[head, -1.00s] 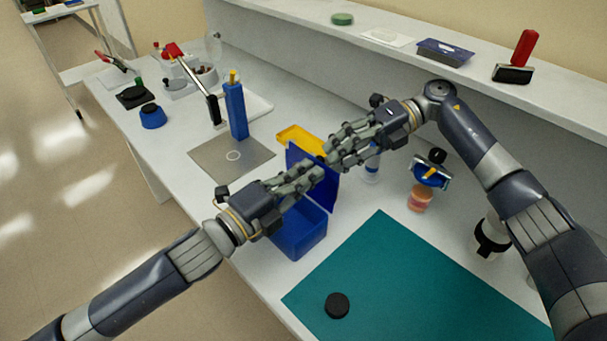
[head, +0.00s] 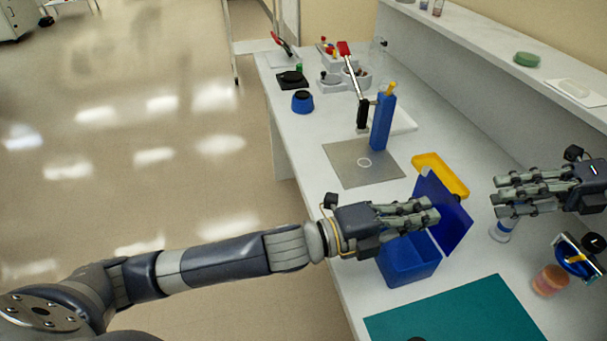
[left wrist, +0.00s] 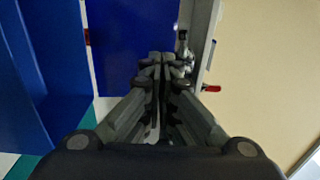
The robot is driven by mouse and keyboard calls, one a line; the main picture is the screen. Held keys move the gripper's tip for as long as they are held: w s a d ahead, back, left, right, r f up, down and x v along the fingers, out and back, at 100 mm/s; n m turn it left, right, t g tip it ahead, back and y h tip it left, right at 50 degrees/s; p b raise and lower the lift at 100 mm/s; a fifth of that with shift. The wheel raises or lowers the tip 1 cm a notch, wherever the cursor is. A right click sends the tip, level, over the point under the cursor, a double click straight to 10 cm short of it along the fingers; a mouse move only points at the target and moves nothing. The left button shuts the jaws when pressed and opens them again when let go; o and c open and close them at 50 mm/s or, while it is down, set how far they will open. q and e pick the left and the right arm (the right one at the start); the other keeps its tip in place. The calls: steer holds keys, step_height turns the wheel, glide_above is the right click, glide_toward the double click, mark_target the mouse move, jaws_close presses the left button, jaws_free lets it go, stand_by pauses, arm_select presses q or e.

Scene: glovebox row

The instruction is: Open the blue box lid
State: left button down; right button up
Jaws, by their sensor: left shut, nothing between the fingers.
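In the left wrist view the shut fingertips (left wrist: 160,60) point past the lid (left wrist: 128,40), with the box wall (left wrist: 25,85) at left. Whether the fingertips touch the lid, I cannot tell. My right gripper (head: 497,196) is right of the lid, apart from it; its finger gap is unclear.
A yellow tray (head: 440,172) lies behind the lid. A grey plate (head: 350,172) with a blue post (head: 382,122) is farther back. A pink jar (head: 550,280) and a small bottle (head: 502,230) stand at right. The teal mat (head: 470,318) looks mostly clear.

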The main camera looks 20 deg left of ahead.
arm_select(q)
steer(key=v, duration=1.2)
steer(key=w+a+f+n+t+y, duration=0.2)
steer(key=w+a+f+n, duration=0.1)
steer(key=w+a+n, duration=0.3)
steer(key=w+a+f+n+t+y, duration=0.2)
steer(key=w+a+f+n+y, duration=0.1)
steer(key=w+a+n, duration=0.3)
steer(key=w+a+f+n+t+y, duration=0.2)
steer(key=w+a+f+n, duration=0.2)
steer(key=w+a+n, duration=0.2)
steer(key=shift+w+a+f+n+t, duration=0.3)
steer(key=shift+w+a+n+t, duration=0.1)
steer(key=shift+n, duration=0.5)
steer(key=shift+f, duration=0.1)
